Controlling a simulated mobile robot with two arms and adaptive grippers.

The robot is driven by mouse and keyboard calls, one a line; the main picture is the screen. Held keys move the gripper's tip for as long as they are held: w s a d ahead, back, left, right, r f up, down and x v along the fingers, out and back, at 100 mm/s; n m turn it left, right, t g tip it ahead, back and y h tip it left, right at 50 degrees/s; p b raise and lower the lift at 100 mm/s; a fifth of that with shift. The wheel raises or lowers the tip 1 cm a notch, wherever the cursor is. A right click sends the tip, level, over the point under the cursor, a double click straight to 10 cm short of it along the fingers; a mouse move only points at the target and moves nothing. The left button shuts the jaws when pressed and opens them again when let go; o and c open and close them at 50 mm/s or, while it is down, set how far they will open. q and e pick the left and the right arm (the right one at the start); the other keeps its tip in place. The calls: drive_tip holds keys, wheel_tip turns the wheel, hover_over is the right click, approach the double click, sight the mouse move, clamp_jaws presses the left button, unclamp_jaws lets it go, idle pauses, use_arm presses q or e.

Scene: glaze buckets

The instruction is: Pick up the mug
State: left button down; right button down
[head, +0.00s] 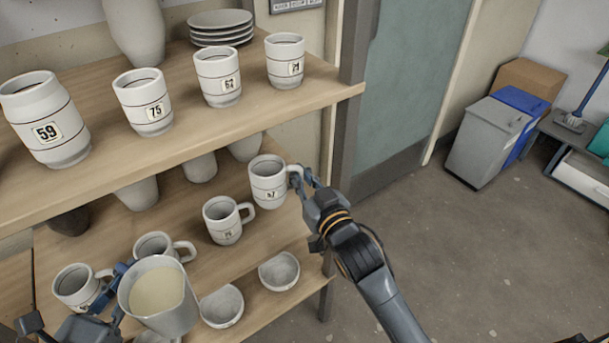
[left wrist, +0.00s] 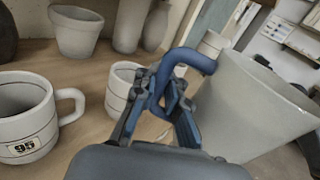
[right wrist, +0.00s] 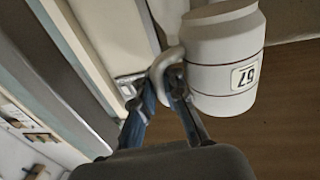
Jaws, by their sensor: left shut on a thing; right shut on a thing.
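My right gripper (head: 302,180) is shut on the handle of a white banded mug (head: 268,185) at the right end of the middle shelf. In the right wrist view the fingers (right wrist: 165,95) close around the handle, and the mug (right wrist: 222,65) carries a number label. I cannot tell whether its base touches the shelf. My left gripper (head: 112,290) is shut on the blue handle (left wrist: 185,62) of a grey pitcher (left wrist: 255,110). In the head view the pitcher (head: 158,318) is upright and holds cream-coloured glaze (head: 155,290).
The upper shelf (head: 190,115) holds several numbered vessels (head: 150,102) and stacked plates (head: 220,27). A shelf post (head: 345,100) stands close behind the right gripper. Floor (head: 470,250) at right is clear.

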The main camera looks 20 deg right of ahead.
sight(272, 179)
use_arm(q)
drive_tip(key=shift+r, duration=0.25)
use_arm(e)
drive_tip(key=shift+s+a+r, duration=0.65)
drive_tip(key=shift+s+a, duration=0.3)
drive_tip(key=shift+s, duration=0.1)
drive_tip(key=shift+s+a+r, duration=0.6)
drive_tip(key=shift+s+a, duration=0.35)
drive_tip(key=shift+s, duration=0.1)
drive_tip(key=shift+s+a+r, duration=0.65)
drive_tip(key=shift+s+a, duration=0.3)
drive_tip(key=shift+s, duration=0.1)
